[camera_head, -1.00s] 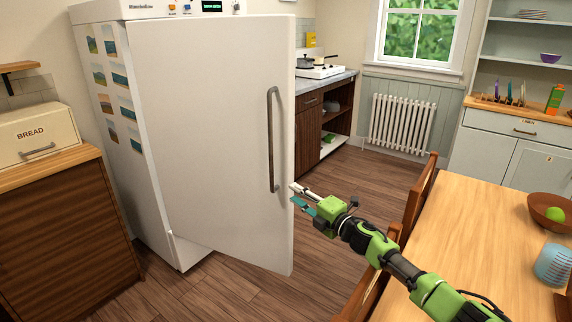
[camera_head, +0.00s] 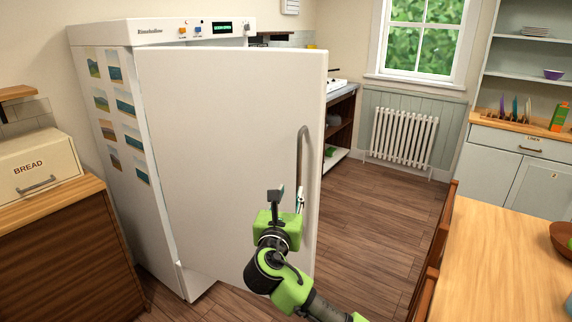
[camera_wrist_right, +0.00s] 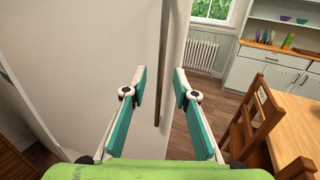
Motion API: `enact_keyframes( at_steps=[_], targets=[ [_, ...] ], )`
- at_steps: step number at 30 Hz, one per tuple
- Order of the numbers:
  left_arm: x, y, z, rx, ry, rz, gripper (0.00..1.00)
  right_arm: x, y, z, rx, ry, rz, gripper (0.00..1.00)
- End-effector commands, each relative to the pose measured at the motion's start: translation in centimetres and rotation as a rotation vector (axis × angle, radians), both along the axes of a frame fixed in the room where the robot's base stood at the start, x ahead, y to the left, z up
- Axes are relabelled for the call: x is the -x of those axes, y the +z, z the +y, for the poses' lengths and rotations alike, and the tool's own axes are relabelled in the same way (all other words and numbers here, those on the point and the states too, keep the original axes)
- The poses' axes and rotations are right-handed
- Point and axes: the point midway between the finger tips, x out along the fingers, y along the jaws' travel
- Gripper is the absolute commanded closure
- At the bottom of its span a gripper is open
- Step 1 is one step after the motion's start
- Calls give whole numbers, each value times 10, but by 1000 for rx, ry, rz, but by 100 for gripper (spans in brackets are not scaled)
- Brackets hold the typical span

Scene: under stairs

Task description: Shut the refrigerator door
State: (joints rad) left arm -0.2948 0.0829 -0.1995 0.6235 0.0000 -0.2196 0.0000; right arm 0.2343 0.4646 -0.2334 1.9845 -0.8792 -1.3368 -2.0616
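The white refrigerator (camera_head: 105,150) stands at the left, with its door (camera_head: 225,140) partly open and swung out toward me. A grey vertical bar handle (camera_head: 301,155) is near the door's free right edge. My right gripper (camera_head: 288,195) is in front of the door by the lower part of the handle. In the right wrist view its fingers (camera_wrist_right: 160,72) are spread, and the handle (camera_wrist_right: 163,50) shows in the gap between them. I cannot tell whether a finger touches the door or handle. The handle's lower end is partly hidden in the head view. My left gripper is not in view.
A bread box (camera_head: 38,165) on a wooden cabinet (camera_head: 70,250) stands left of the refrigerator. A wooden table (camera_head: 500,260) and chair (camera_head: 435,250) are at the right. Floor (camera_head: 375,215) is clear between door and chair. A radiator (camera_head: 402,137) is under the window.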

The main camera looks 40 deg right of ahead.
Motion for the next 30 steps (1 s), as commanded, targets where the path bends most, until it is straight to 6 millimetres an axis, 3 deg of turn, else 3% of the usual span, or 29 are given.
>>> enact_keyframes(
  at_steps=[4, 9, 21, 30],
  targets=[
    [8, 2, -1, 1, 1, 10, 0, -5, 1, -10, 5, -10, 9, 73],
    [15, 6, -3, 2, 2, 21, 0, -24, 2, -33, 4, -11, 8, 73],
    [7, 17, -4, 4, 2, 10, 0, -72, 1, -91, 2, -8, 7, 73],
    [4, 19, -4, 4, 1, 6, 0, -85, 0, -106, 2, -6, 7, 73]
  ],
)
